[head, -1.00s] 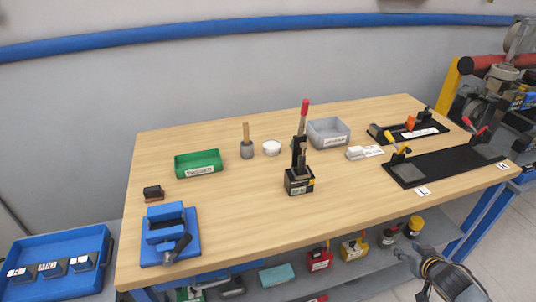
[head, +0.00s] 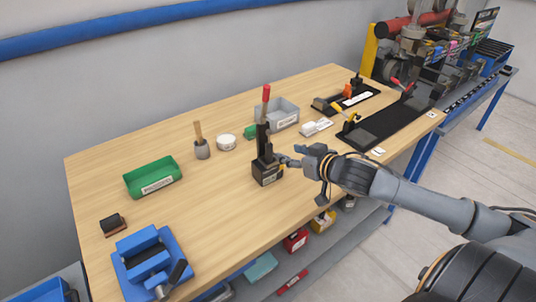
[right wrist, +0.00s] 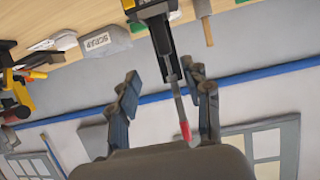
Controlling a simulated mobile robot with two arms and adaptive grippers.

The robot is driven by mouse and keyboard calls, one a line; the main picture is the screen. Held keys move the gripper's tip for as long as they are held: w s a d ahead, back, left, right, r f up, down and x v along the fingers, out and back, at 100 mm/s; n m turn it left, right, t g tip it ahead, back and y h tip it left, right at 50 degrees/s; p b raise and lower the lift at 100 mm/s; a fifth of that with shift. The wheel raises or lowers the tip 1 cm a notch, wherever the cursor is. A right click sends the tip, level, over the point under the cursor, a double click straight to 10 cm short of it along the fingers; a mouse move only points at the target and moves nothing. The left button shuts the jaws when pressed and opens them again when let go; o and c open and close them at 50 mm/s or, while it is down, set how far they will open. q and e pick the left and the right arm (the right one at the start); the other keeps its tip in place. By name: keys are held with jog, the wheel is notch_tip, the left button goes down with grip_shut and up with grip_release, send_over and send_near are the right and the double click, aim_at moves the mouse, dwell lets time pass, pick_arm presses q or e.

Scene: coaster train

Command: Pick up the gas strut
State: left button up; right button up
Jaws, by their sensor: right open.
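The tool's black body (right wrist: 160,40) is beyond the fingertips. My left gripper is not in view.
A green bin (head: 152,178), a mallet (head: 201,142), a white round item (head: 226,142) and a grey bin (head: 277,113) stand around the tool. A blue vise (head: 150,262) is at front left. A black fixture board (head: 388,125) lies at right. The front middle is clear.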

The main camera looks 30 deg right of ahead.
aim_at(272, 150)
jog(key=p+x, duration=0.1)
jog(key=x, duration=0.4)
jog(key=shift+a, duration=0.15)
jog(key=x, duration=0.2)
jog(key=p+x, duration=0.1)
jog(key=x, duration=0.1)
jog(key=shift+w+a+f, duration=0.1)
jog(key=shift+a+f, duration=0.15)
jog(key=shift+f, duration=0.1)
jog(key=shift+c, duration=0.6)
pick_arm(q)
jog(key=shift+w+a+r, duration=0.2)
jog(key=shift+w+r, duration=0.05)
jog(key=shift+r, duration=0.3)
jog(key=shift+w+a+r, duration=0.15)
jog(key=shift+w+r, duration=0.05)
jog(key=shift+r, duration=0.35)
pick_arm(e)
grip_shut()
